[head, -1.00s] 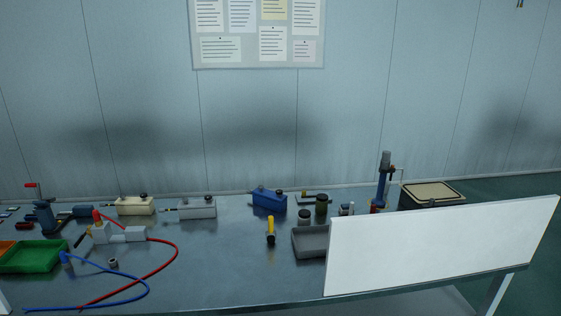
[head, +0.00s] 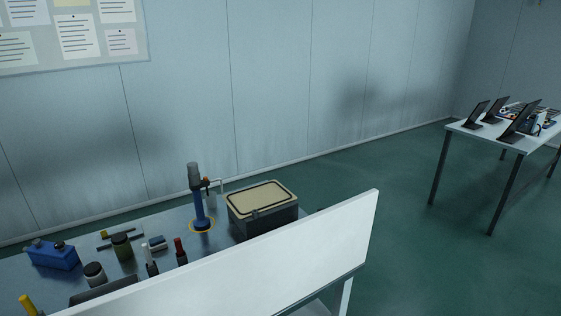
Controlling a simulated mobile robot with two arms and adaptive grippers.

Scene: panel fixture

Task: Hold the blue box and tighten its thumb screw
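The blue box (head: 53,254) sits on the workbench near the left edge of the head view. Dark round knobs show on its top; I cannot tell at this size which one is the thumb screw or how tight it is. Neither of my grippers shows in the head view, and nothing is touching the box.
A white panel (head: 255,265) stands along the bench's front edge. Another table (head: 470,135) stands far right, with open green floor (head: 400,220) between.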

